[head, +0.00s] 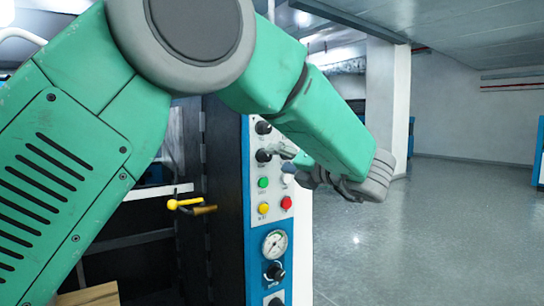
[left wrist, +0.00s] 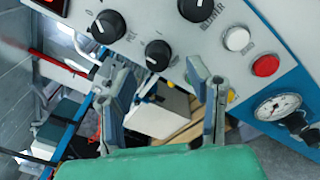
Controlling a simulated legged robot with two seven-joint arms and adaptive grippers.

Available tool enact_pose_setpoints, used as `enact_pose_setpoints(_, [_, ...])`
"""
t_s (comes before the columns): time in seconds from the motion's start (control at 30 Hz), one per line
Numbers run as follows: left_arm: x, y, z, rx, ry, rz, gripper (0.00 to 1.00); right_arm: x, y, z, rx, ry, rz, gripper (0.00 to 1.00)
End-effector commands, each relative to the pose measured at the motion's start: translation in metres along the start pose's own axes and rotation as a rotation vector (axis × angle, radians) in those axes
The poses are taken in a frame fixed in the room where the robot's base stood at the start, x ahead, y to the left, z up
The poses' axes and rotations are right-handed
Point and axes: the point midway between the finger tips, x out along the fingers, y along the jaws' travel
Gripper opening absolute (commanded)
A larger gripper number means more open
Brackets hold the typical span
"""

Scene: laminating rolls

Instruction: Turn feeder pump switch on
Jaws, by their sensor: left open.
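The control panel (head: 283,222) carries several black rotary knobs; which one is the feeder pump switch I cannot read for certain. In the left wrist view, one black knob (left wrist: 157,54) with a white mark lies just beyond the gap between my fingers, and another (left wrist: 108,27) sits up and left of it. A third knob (left wrist: 195,8) is at the top edge, beside a label that seems to read "blower". My left gripper (left wrist: 155,76) is open and empty, fingers on either side of the nearest knob's line; contact cannot be told. My right gripper is not in view.
A white button (left wrist: 238,38), a red button (left wrist: 266,65) and a gauge (left wrist: 278,107) sit close by on the panel. Green (head: 263,182) and yellow (head: 263,208) buttons show too. A yellow-handled lever (head: 188,204) sticks out left of the panel. Open floor (head: 440,220) lies right.

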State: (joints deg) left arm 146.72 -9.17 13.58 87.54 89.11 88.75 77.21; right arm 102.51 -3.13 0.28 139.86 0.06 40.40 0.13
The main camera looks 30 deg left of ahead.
Motion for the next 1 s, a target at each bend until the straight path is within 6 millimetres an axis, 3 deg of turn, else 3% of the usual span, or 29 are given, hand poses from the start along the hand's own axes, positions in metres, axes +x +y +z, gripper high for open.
enact_pose_setpoints(0.23, [0.034,0.0,-0.002,-0.001,0.004,-0.002,0.46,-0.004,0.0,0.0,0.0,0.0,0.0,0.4])
enact_pose_setpoints(0.57, [0.036,0.0,-0.001,0.0,0.001,-0.001,0.46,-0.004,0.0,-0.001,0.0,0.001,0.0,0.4])
enact_pose_setpoints(0.6, [0.036,0.0,-0.001,0.0,0.001,-0.001,0.42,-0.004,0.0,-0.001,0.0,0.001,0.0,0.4])
enact_pose_setpoints(0.7, [0.034,0.0,0.0,0.001,0.0,-0.001,0.07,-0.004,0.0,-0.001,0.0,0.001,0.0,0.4])
enact_pose_setpoints(0.73, [0.034,0.0,0.0,0.001,-0.001,-0.001,0.0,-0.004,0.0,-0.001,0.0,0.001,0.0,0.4])
enact_pose_setpoints(1.0, [0.033,-0.001,0.0,0.008,-0.004,-0.004,0.0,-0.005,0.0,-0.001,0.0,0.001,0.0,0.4])
